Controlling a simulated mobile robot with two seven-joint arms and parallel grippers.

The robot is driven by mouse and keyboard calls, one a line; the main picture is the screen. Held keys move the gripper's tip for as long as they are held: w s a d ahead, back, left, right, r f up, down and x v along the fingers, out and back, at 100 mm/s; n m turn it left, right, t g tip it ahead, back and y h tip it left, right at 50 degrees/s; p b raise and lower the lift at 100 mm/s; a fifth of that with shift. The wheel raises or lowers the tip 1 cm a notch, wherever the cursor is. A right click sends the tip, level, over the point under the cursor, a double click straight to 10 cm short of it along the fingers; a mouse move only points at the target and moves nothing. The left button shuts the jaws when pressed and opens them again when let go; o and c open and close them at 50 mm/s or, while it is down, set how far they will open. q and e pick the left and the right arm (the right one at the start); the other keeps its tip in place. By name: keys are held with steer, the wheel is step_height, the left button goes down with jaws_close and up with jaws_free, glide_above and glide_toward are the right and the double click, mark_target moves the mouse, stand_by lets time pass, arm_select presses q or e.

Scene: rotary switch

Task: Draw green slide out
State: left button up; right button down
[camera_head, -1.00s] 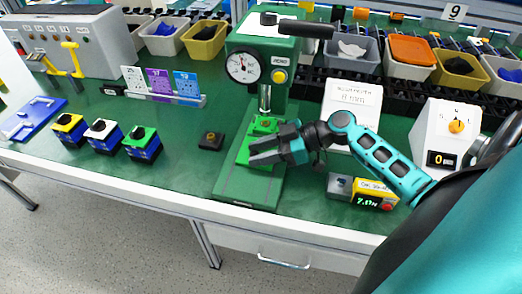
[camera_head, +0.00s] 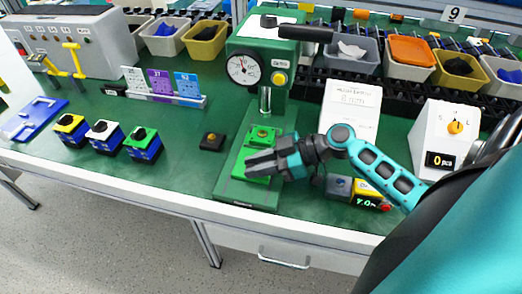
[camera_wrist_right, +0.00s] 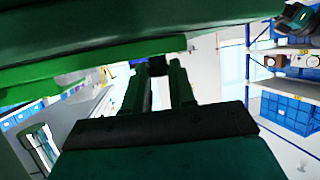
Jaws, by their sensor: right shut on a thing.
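The bright green slide (camera_head: 256,144) lies on the base of the green press, under its ram, with a small part on its back half. My right gripper (camera_head: 250,166) reaches in from the right and is shut on the slide near its front end, covering part of it. In the right wrist view the two fingers (camera_wrist_right: 158,75) are close together, with a dark piece between their tips. Green surfaces fill the top of that view. The exact grip point is hidden. My left gripper is not in view.
The press (camera_head: 262,72) with its round gauge stands behind the slide. A small black button box (camera_head: 211,141) is to the left. Table in front of the press is narrow, ending at a white edge.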

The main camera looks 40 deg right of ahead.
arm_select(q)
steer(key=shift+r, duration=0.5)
arm_select(e)
steer(key=s+a, duration=0.6)
steer(key=a, duration=0.1)
steer(key=shift+f, duration=0.1)
steer(key=shift+s, duration=0.1)
steer(key=c, duration=0.9)
jaws_free()
steer(key=shift+a, duration=0.1)
steer(key=shift+c, duration=0.2)
arm_select(q)
steer(key=shift+p, duration=0.3)
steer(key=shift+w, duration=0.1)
arm_select(e)
steer(key=shift+d, duration=0.35)
arm_select(q)
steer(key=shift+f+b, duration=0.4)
steer(key=shift+b, duration=0.05)
arm_select(e)
steer(key=v, duration=1.2)
steer(key=shift+s, duration=0.15)
